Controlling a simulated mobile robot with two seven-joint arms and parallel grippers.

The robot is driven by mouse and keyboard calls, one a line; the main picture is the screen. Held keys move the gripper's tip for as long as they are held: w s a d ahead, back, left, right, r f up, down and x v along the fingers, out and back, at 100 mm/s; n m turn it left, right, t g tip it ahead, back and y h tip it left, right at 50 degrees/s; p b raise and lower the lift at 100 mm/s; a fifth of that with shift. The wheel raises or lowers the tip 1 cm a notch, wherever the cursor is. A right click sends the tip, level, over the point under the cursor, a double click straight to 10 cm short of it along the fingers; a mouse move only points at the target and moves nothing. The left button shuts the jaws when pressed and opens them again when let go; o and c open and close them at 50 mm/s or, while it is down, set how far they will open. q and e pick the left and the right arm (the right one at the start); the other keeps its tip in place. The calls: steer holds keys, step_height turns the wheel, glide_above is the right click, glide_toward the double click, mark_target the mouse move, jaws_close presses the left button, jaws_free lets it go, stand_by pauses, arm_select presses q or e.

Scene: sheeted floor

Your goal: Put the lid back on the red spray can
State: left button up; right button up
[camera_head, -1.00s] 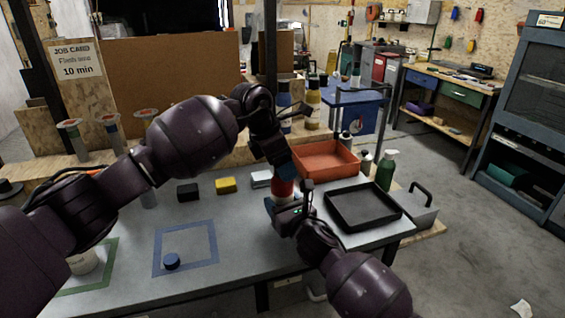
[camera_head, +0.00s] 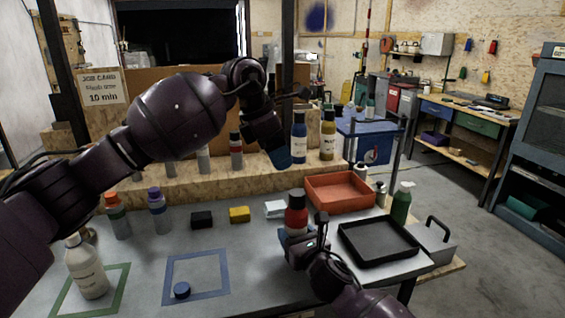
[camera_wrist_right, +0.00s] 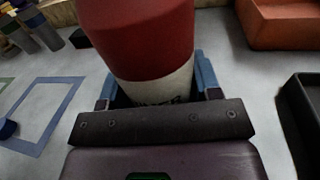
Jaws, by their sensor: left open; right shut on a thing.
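The red spray can (camera_head: 296,217) stands upright with a red upper body, a pale lower band and a dark top. I cannot tell whether that dark top is a lid. My right gripper (camera_head: 297,236) is shut around its lower part; in the right wrist view the can (camera_wrist_right: 140,35) sits between the blue fingertips (camera_wrist_right: 157,88). A small blue cap (camera_head: 182,290) lies in the blue taped square (camera_head: 226,270). My left gripper (camera_head: 279,157) is open, above and left of the can, clear of it; nothing shows between its fingers.
An orange tray (camera_head: 340,206) and a black tray (camera_head: 350,238) lie right of the can. A green spray bottle (camera_head: 401,205) stands beyond. Black (camera_head: 202,220), yellow (camera_head: 239,215) and white blocks (camera_head: 274,208) lie behind. A white bottle (camera_head: 87,272) stands at left.

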steer(key=o, duration=1.4)
arm_select(q)
steer(key=shift+r, duration=0.2)
arm_select(e)
steer(key=shift+s+d, duration=0.1)
steer(key=shift+s+d, duration=0.15)
steer(key=shift+s, duration=0.1)
steer(key=p+v, duration=0.2)
steer(key=v, duration=0.7)
steer(key=shift+s, duration=0.15)
steer(key=shift+s+d, duration=0.15)
steer(key=shift+s, duration=0.2)
arm_select(q)
steer(key=r, duration=0.2)
steer(key=s+r, duration=0.1)
steer(key=r, duration=0.2)
steer(key=shift+s, duration=0.1)
arm_select(e)
steer(key=shift+f, duration=0.1)
